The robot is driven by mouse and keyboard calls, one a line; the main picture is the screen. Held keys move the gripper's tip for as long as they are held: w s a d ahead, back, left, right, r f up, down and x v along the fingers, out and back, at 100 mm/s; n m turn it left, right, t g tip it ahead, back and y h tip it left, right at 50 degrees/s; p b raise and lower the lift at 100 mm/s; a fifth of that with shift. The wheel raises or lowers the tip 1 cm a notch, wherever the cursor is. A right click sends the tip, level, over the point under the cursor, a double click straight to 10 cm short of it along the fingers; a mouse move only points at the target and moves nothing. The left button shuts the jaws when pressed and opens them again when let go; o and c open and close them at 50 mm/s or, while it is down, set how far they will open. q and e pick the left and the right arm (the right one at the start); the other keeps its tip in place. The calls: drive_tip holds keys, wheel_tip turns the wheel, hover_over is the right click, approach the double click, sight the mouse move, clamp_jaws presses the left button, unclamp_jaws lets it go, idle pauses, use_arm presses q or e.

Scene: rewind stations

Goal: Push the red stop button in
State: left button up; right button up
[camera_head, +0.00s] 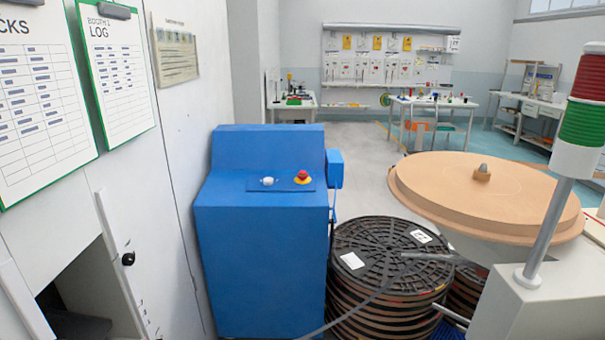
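The red stop button (303,175) is a small red mushroom-shaped knob on a yellow base. It stands on a flat darker blue panel (240,185) on top of the blue machine cabinet (260,260), near the panel's right end. A small white knob or button (268,181) sits to its left on the same panel. Neither of my grippers shows in the head view, and nothing touches the red button. Whether the button is up or pressed is too small to tell.
Black reels (385,255) are stacked right of the cabinet. A round tan turntable (485,195) and a post with a red and green signal light (585,110) stand at the right. A white wall (180,150) runs along the left. Open floor (360,170) lies behind the cabinet.

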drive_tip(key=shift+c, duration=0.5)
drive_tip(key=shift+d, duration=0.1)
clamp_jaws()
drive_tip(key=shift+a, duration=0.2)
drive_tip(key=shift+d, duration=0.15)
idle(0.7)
